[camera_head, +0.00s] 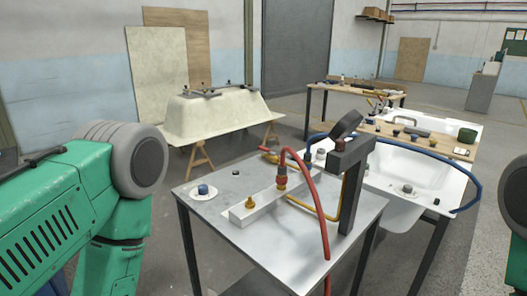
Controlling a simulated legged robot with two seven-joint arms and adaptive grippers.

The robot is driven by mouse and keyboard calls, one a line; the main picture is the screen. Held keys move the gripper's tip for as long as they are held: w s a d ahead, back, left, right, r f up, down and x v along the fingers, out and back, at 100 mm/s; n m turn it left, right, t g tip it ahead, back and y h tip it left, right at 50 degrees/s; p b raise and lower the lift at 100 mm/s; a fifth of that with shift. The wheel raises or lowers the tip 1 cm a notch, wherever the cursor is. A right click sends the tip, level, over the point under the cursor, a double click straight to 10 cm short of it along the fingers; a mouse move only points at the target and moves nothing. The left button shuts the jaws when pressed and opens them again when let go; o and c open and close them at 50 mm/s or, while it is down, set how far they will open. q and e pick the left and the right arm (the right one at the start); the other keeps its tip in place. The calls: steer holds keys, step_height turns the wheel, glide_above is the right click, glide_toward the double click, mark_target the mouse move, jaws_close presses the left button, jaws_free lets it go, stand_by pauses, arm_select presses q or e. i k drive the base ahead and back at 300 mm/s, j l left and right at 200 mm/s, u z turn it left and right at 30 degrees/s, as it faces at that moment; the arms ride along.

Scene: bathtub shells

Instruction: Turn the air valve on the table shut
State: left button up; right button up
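A grey metal table (240,243) stands in the middle of the view. On it a pale bar-shaped block (262,203) carries a brass fitting (250,203) at its near left end. Farther along the block is a red and brass fitting (281,176), with a red hose (318,205) arching away over the table's front edge. I cannot tell for sure which fitting is the air valve, nor how its handle is set. My green left arm is at the left, well apart from the block. Neither gripper shows.
A dark post (352,188) with an angled head rises at the table's right. A blue-topped part on a white disc (203,191) lies at the left. A white tub shell (415,172) with a blue hose (470,197) stands to the right. A cream tub shell (215,115) is behind.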

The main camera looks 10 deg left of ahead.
mark_target(262, 148)
steer(key=i+j+z, duration=0.25)
steer(key=j, duration=0.5)
steer(key=j+z, duration=0.25)
steer(key=j, duration=0.45)
steer(key=i+j+z, duration=0.1)
steer(key=j+z, duration=0.15)
steer(key=j, duration=0.55)
